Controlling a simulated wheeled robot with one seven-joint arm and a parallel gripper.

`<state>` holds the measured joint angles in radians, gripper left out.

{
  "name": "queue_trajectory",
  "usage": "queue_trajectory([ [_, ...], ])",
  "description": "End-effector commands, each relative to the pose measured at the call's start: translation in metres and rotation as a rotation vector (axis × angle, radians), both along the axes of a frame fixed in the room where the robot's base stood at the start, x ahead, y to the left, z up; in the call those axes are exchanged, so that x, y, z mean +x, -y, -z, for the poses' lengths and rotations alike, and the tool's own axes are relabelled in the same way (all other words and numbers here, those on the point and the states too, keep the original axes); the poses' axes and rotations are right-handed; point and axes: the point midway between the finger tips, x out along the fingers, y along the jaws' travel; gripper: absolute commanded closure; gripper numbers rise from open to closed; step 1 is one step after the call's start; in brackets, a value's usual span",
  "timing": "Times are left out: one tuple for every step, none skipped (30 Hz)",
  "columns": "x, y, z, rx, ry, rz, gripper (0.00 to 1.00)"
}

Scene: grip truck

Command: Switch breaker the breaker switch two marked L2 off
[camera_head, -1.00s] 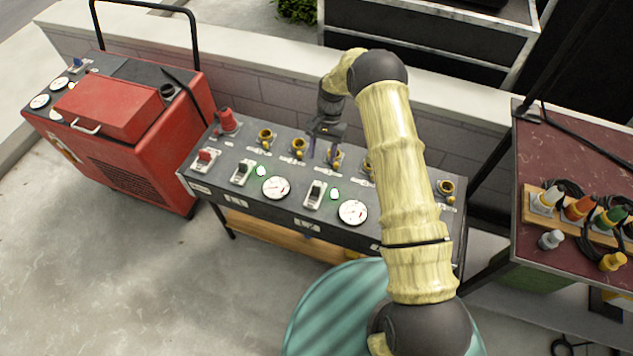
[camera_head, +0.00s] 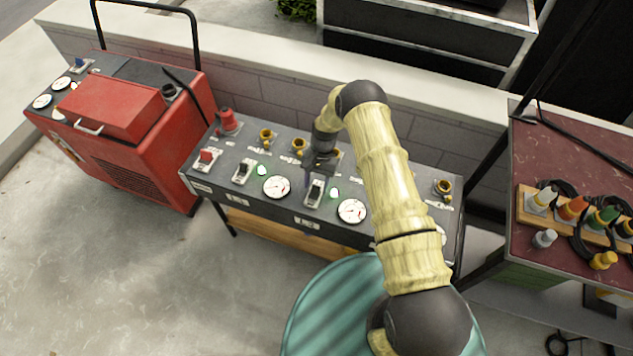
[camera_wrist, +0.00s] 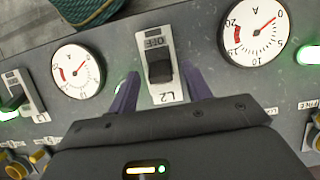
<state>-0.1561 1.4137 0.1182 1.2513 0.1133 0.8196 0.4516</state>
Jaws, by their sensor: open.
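The breaker switch marked L2 (camera_wrist: 160,65) is a black rocker on a white plate, with "OFF" printed at its top edge in the wrist view. In the head view the L2 switch (camera_head: 315,194) stands on the grey panel between two round gauges. My gripper (camera_wrist: 160,85) is open, its two purple fingers on either side of the L2 plate. I cannot tell whether the fingers touch the rocker. In the head view my gripper (camera_head: 318,178) is right above the switch. A green lamp (camera_head: 334,193) is lit beside it.
Another black breaker switch (camera_head: 243,171) and a red one (camera_head: 207,158) are farther left on the panel. Gauges (camera_head: 277,187) and (camera_head: 352,211) flank L2. Brass sockets (camera_head: 299,146) line the back. A red machine (camera_head: 130,130) stands left, a cable table (camera_head: 565,150) right.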

Motion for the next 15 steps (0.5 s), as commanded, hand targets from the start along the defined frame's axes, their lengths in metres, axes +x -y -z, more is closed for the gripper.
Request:
queue_trajectory([
  [0.0002,0.0001,-0.0001,0.0,0.0,0.0,0.51],
  [0.0002,0.0001,-0.0001,0.0,0.0,0.0,0.57],
  [0.0002,0.0001,-0.0001,0.0,0.0,0.0,0.65],
  [0.0002,0.0001,-0.0002,0.0,0.0,0.0,0.71],
  [0.0002,0.0002,-0.0002,0.0,0.0,0.0,0.76],
  [0.0002,0.0001,-0.0003,0.0,0.0,0.0,0.84],
  [0.0002,0.0001,-0.0003,0.0,0.0,0.0,0.9],
  [0.0003,0.0001,-0.0004,0.0,0.0,0.0,0.96],
  [0.0004,0.0001,-0.0004,0.0,0.0,0.0,0.96],
  [0.0004,0.0001,-0.0005,0.0,0.001,0.0,0.96],
  [0.0005,0.0002,-0.0004,0.0,0.001,0.0,0.96],
  [0.0005,0.0003,-0.0006,-0.001,0.002,0.001,0.96],
  [0.0004,-0.0001,-0.0007,-0.001,0.003,0.0,0.96],
  [0.0003,-0.0003,-0.0008,-0.001,0.005,-0.001,0.96],
  [0.0001,-0.0006,-0.0011,-0.003,0.007,-0.001,0.96],
])
